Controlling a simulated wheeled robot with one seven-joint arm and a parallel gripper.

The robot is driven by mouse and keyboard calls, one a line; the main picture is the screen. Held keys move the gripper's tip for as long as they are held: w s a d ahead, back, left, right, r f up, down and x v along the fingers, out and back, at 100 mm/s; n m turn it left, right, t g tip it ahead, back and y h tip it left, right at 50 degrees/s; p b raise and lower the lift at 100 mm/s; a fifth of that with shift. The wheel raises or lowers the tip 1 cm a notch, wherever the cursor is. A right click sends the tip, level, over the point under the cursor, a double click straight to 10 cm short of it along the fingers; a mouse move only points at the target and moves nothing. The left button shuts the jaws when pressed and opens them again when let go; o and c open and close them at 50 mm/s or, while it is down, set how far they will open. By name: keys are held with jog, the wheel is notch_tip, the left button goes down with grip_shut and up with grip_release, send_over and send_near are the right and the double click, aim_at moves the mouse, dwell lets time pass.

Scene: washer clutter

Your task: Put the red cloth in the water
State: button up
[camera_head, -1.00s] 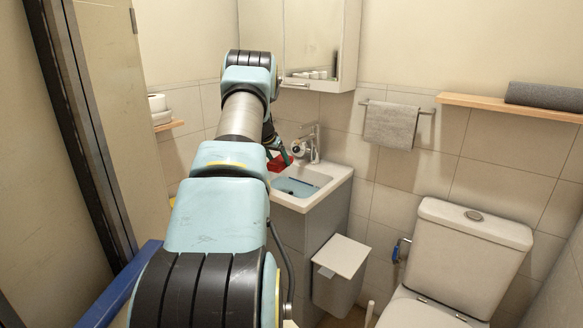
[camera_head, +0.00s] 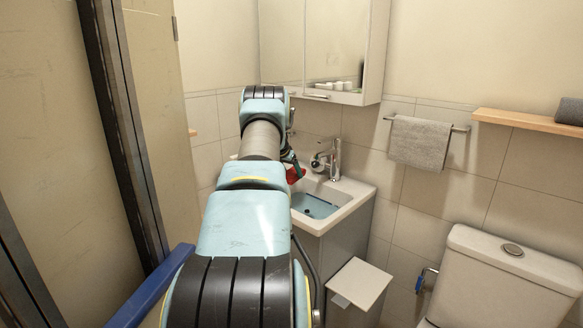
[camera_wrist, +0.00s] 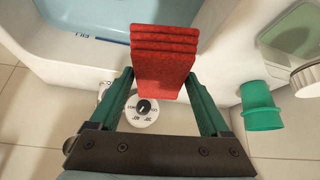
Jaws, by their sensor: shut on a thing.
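The red cloth (camera_wrist: 164,62) is a folded, layered block in the wrist view. My gripper (camera_wrist: 160,78) is shut on it, with a dark green finger on each side. The far end of the cloth overlaps the edge of the blue water (camera_wrist: 85,14) in the picture; I cannot tell its height above it. In the head view, a bit of the red cloth (camera_head: 295,174) shows at the left edge of the sink, beside the water (camera_head: 312,205). My arm hides most of the gripper there.
The white sink (camera_head: 350,203) has a chrome faucet (camera_head: 328,160) at its back. A green cup (camera_wrist: 260,106) and a white dial (camera_wrist: 141,110) lie near the gripper in the wrist view. A bin (camera_head: 358,285) and toilet (camera_head: 505,270) stand to the right.

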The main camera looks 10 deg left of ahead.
notch_tip(320, 180, down, 9)
jog(key=b, duration=0.6)
jog(key=shift+b, duration=0.4)
jog(key=o, duration=1)
jog(key=shift+r+p, duration=2.2)
jog(key=shift+r, duration=4.85)
